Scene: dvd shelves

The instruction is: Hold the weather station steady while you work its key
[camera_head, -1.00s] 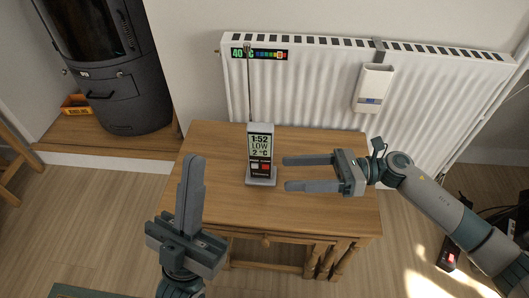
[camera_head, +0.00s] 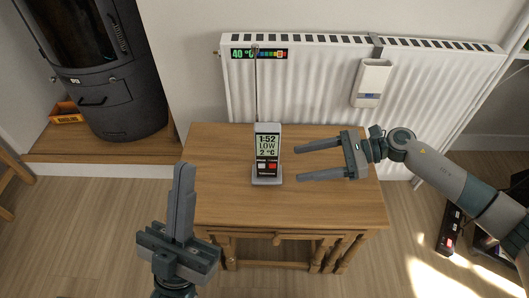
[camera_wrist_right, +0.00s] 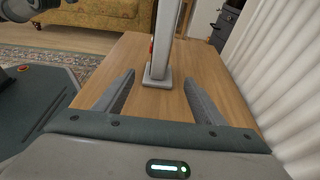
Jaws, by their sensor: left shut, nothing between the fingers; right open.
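The weather station (camera_head: 267,153) stands upright on the wooden table, a grey slab on a small foot with an antenna rising from it. Its screen reads 1:52, LOW and 2 °C. Below the screen are a red key (camera_head: 272,166) and a dark and white marking. My right gripper (camera_head: 297,162) is open, just right of the station, fingers pointing at it and not touching. In the right wrist view the station (camera_wrist_right: 160,50) stands ahead between the open fingers (camera_wrist_right: 158,90), seen edge-on. My left gripper (camera_head: 184,168) is shut and empty, pointing up in front of the table's left part.
The wooden table (camera_head: 340,205) is otherwise bare. A white radiator (camera_head: 310,90) with a temperature strip (camera_head: 270,54) and a white box (camera_head: 371,82) stands behind it. A black stove (camera_head: 110,80) is at the left. A power strip (camera_head: 450,228) lies on the floor at right.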

